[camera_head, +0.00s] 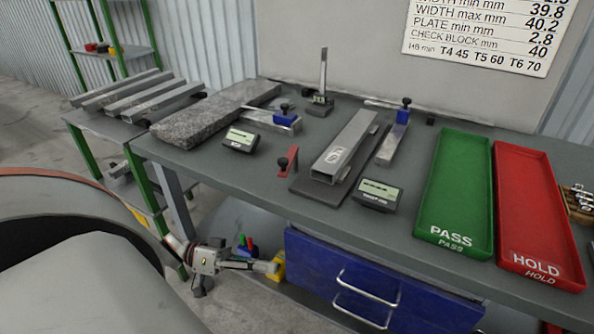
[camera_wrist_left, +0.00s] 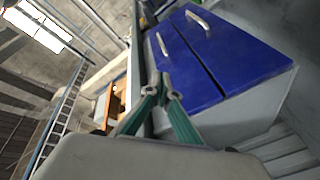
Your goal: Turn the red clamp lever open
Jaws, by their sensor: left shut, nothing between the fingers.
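The red clamp lever (camera_head: 288,160) stands on the table at the left edge of a dark base plate (camera_head: 310,190), with a dark knob or pivot beside it. A metal channel piece (camera_head: 346,145) marked 6 lies on that plate. My left gripper (camera_head: 272,267) is below the table top, in front of the table's front edge, well under and apart from the lever. Its fingers, green in the left wrist view (camera_wrist_left: 157,84), are together and hold nothing. The lever does not show in the left wrist view. My right gripper is in no view.
The table's front edge (camera_head: 240,195) lies between my left gripper and the lever. A blue drawer unit (camera_head: 385,285) is right of the gripper. Two gauge displays (camera_head: 240,140) (camera_head: 377,194), a granite block (camera_head: 205,118), a green PASS tray (camera_head: 430,225) and a red HOLD tray (camera_head: 510,235) occupy the top.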

